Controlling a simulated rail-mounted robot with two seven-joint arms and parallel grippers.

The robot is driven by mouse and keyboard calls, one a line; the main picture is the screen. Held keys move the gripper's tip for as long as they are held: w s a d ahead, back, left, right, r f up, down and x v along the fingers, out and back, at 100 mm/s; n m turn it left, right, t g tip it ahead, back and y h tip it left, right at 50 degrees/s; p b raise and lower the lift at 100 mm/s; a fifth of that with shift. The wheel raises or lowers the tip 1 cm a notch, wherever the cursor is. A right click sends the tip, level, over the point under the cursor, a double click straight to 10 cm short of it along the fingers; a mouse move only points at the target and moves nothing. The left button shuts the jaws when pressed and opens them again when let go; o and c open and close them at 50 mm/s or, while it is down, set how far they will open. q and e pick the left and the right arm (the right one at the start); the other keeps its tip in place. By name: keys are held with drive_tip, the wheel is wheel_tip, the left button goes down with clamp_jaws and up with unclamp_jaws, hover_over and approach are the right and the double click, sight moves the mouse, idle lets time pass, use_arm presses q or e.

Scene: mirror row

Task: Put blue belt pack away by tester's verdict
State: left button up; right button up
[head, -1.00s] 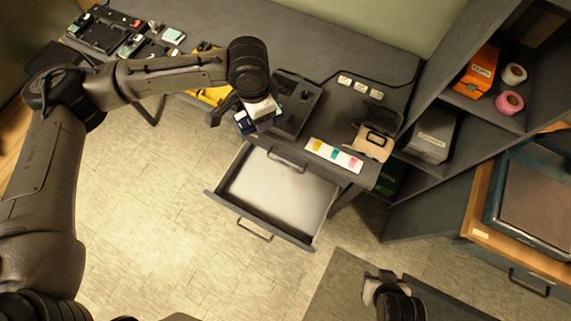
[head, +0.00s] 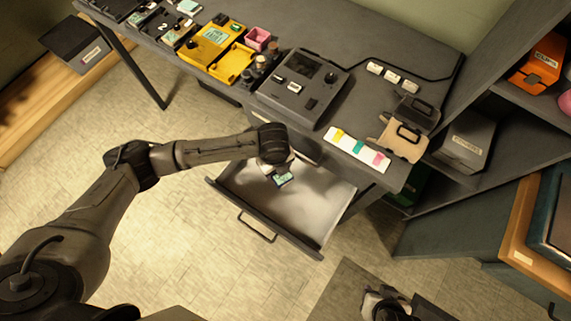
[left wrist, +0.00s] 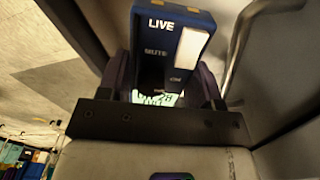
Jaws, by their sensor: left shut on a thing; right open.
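The blue belt pack (left wrist: 172,30), marked LIVE and MUTE, is between the fingers of my left gripper (left wrist: 165,95) in the left wrist view. In the head view the pack (head: 283,179) shows its lit greenish display below my left gripper (head: 279,168), which is shut on it. It is over or inside the open drawer (head: 232,205); I cannot tell whether it touches the floor of the drawer. The grey tester (head: 285,97) sits on the desk behind the drawer; its screen looks dark. My right gripper (head: 384,298) is open and empty at the bottom, over a dark mat.
A strip with coloured patches (head: 345,146) lies at the desk's front edge. A yellow device (head: 212,42) and pink cup (head: 258,38) are left of the tester. Shelves at right hold a grey bin (head: 466,142) and orange box (head: 537,63).

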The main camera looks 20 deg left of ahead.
use_arm(q)
wheel_tip(320, 180, down, 13)
drive_tip(key=shift+r+b, duration=0.2)
drive_tip(key=shift+b, duration=1)
drive_tip(key=shift+f+b, duration=0.5)
drive_tip(key=shift+f, duration=1.35)
drive_tip(key=shift+f, duration=0.1)
drive_tip(key=shift+f, duration=0.55)
drive_tip(key=o, duration=1.1)
drive_tip(key=shift+r, duration=0.1)
